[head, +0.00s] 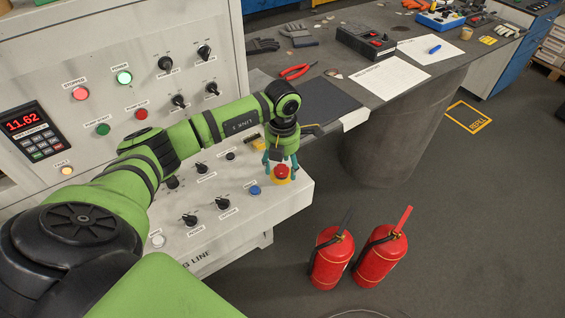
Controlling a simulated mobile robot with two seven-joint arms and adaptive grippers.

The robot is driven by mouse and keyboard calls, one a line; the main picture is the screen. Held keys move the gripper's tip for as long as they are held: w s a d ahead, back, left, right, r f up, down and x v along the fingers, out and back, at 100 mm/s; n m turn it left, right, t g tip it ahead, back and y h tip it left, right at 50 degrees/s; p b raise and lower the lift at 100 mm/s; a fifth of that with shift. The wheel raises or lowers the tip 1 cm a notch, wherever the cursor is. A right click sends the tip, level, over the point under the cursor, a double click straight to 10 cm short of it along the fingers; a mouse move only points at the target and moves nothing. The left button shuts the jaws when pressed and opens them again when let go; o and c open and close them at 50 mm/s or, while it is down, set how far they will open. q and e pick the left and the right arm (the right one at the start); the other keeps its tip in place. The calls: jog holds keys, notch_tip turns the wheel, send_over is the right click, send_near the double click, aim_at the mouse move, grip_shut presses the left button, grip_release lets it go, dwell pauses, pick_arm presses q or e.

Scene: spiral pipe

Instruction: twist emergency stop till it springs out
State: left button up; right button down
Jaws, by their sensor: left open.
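The emergency stop is a red mushroom button (282,171) on a yellow base near the right end of the white control console (295,194). My left gripper (281,169) points down over it, its teal fingers open on either side of the red head. I cannot tell whether the fingers touch the button. My left arm comes in from the left across the console. My right gripper is not in view.
A blue button (255,190) and several black knobs sit close to the left of the stop. A dark workbench (330,75) with red pliers (297,71) and papers stands behind. Two red fire extinguishers (331,258) stand on the floor in front right.

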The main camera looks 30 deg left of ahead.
pick_arm(q)
jog(key=shift+s+r, duration=0.1)
jog(key=c, duration=1.1)
jog(key=shift+c, duration=0.3)
jog(key=shift+m+b, duration=1)
jog(key=shift+b, duration=0.15)
jog(key=shift+d+m+b, duration=0.1)
jog(key=shift+m+b, duration=0.9)
jog(key=shift+m, duration=0.2)
jog(key=shift+d+m+b, duration=0.1)
jog(key=shift+m+b, duration=1.2)
jog(key=shift+m, duration=0.4)
